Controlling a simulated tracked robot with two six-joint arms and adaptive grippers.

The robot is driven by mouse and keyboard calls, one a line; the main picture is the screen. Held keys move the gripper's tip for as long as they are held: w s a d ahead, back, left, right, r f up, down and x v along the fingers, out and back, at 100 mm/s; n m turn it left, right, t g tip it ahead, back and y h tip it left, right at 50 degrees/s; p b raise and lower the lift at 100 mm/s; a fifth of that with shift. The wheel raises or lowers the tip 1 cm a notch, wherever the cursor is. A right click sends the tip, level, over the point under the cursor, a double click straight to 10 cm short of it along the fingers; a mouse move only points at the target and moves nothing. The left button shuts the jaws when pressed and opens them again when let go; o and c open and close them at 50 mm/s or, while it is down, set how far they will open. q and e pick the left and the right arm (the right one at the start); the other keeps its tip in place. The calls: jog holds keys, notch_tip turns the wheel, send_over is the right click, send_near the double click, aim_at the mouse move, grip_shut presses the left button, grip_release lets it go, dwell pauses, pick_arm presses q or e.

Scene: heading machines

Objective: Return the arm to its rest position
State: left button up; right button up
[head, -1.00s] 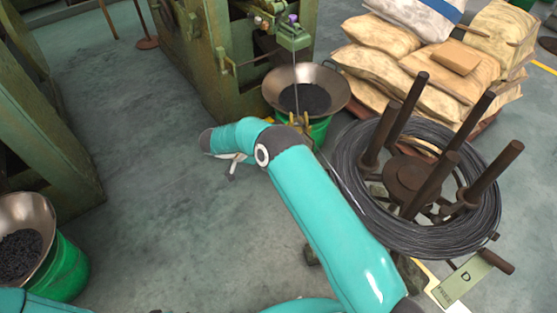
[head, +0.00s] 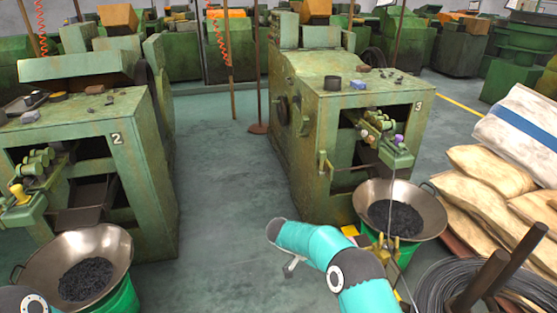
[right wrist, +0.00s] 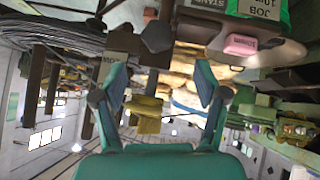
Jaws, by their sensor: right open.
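My right arm, teal, comes in at the bottom right of the head view and bends left at an elbow joint. Its right gripper is mostly hidden; a small grey finger part shows below the arm's dark end. In the right wrist view the right gripper (right wrist: 160,84) is open, its two blue-teal fingers wide apart. Nothing is held between them. A yellow piece (right wrist: 147,114) shows beyond the gap, apparently untouched. A bit of my left arm shows at the bottom left corner of the head view; its gripper is out of view.
Machine 3 (head: 372,82) stands behind the right arm, with a bowl of dark parts (head: 433,212) close by. A wire coil (head: 440,285) and sacks (head: 485,218) are at right. Machine 2 (head: 150,170) and another bowl (head: 118,258) are at left. Open floor (head: 225,200) lies between.

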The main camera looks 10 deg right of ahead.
jog(key=w+d+f+n+t+p, duration=0.2)
jog(key=d+f+n+t, duration=0.15)
jog(key=t, duration=0.25)
jog(key=s+a+f+n+t+y, duration=0.2)
jog(key=s+a+f+n+y, duration=0.2)
jog(key=a+n+y, duration=0.1)
jog(key=s+a+n+g+y+p, duration=0.1)
jog(key=s+a, duration=0.5)
jog(key=s, duration=0.8)
jog(key=s+a+f+n+g+y+p, duration=0.1)
jog(key=s+a+n+g+y, duration=0.3)
jog(key=s, duration=0.9)
jog(key=a+g+y, duration=0.1)
jog(key=a+y, duration=0.1)
jog(key=y, duration=0.1)
jog(key=shift+s+a+f, duration=0.15)
jog(key=shift+s+f, duration=0.1)
jog(key=shift+s, duration=0.1)
